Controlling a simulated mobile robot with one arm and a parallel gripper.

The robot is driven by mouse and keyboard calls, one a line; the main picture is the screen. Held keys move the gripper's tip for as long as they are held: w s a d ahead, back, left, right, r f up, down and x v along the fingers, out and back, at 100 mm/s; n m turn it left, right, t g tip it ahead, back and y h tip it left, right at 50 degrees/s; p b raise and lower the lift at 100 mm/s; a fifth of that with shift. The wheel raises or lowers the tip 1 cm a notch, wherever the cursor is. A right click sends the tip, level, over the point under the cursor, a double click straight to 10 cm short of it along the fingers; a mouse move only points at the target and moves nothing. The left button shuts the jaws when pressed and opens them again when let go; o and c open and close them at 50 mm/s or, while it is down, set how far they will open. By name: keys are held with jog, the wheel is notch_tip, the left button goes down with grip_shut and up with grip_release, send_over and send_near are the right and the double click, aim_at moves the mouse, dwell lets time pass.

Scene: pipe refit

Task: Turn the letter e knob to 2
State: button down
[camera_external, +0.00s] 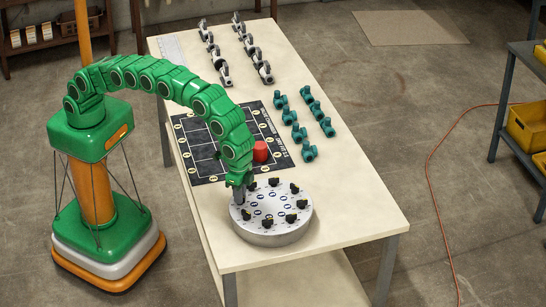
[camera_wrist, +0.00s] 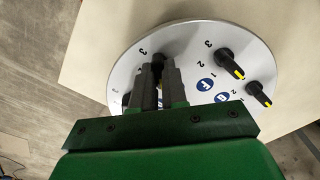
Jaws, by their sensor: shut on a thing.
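A round silver dial plate (camera_external: 268,238) with several black knobs around its rim sits on the table. My gripper (camera_external: 240,196) reaches down at the plate's upper left edge. In the wrist view my gripper (camera_wrist: 159,82) is shut on a black knob (camera_wrist: 157,66), which is mostly hidden between the fingers. The letter of this knob and its pointer are hidden. A 3 shows on the plate above it. Two other knobs, one at the upper right (camera_wrist: 229,62) and one at the right (camera_wrist: 259,94), have yellow pointer marks. Blue letter discs (camera_wrist: 205,84) lie inward of the knobs.
A black grid mat (camera_external: 205,165) and a red cylinder (camera_external: 261,151) lie behind the plate. Several teal fittings (camera_external: 299,133) and grey-and-black fittings (camera_external: 253,53) stand farther back on the table (camera_external: 350,185). The table's front right is clear.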

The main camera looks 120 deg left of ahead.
jog(key=m, duration=0.4)
jog(key=shift+a+m, duration=0.1)
jog(key=shift+m, duration=0.2)
jog(key=m, duration=0.3)
jog(key=shift+m, duration=0.3)
jog(key=m, duration=0.3)
jog(key=shift+m, duration=2)
jog(key=c, duration=1.2)
grip_release()
jog(key=shift+o, duration=0.2)
jog(key=shift+r, duration=0.1)
